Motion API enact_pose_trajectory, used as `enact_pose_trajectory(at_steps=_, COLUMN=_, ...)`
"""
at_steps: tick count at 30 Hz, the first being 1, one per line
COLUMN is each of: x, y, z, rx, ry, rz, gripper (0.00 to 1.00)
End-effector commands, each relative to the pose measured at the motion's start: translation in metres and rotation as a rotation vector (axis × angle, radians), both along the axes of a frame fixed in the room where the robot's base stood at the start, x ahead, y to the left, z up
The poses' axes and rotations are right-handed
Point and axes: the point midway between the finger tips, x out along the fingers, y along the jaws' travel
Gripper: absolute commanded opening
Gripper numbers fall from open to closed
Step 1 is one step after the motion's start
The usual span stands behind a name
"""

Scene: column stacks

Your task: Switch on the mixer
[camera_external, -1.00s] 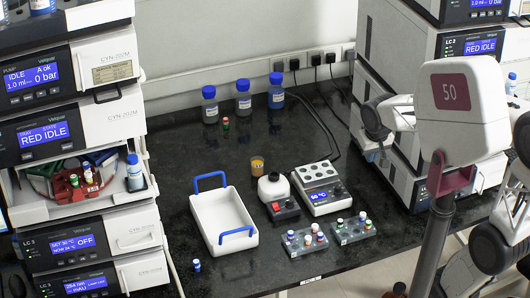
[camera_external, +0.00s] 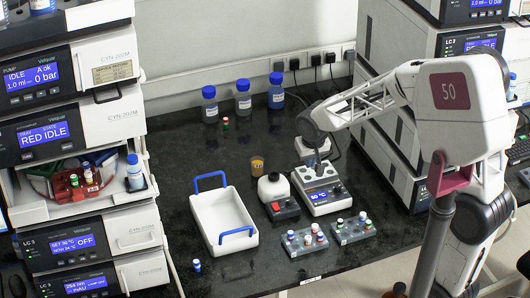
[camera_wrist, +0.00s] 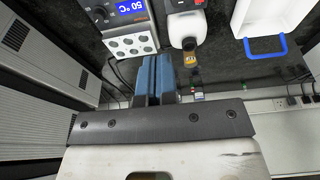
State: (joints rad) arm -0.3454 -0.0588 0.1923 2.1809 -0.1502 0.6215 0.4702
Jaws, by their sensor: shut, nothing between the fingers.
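The mixer (camera_external: 273,189) is a small white unit with a rounded top and a dark front panel that carries a red switch (camera_external: 276,207). It stands on the dark bench between the white tray and the heating block. In the wrist view the mixer (camera_wrist: 184,29) is upper right of the fingers. My gripper (camera_external: 318,160) is above the back of the heating block, to the right of and behind the mixer, and does not touch the mixer. In the wrist view its blue fingers (camera_wrist: 155,75) are together and empty.
The heating block (camera_external: 322,190) reads 50 °C. Two clear racks (camera_external: 305,240) with capped vials stand in front. A white tray (camera_external: 222,218) with blue handles is at left. Blue-capped bottles (camera_external: 243,97) stand at the back.

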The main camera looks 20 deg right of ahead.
Motion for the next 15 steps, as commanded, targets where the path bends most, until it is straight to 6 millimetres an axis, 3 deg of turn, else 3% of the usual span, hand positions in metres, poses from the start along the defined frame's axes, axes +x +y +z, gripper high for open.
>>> enact_pose_trajectory(at_steps=6, x=0.023, y=0.037, z=-0.029, rx=0.002, ry=0.002, rz=0.008, gripper=0.0)
enact_pose_trajectory(at_steps=15, x=0.04, y=0.071, z=-0.058, rx=0.007, ry=0.002, rz=0.012, gripper=0.0)
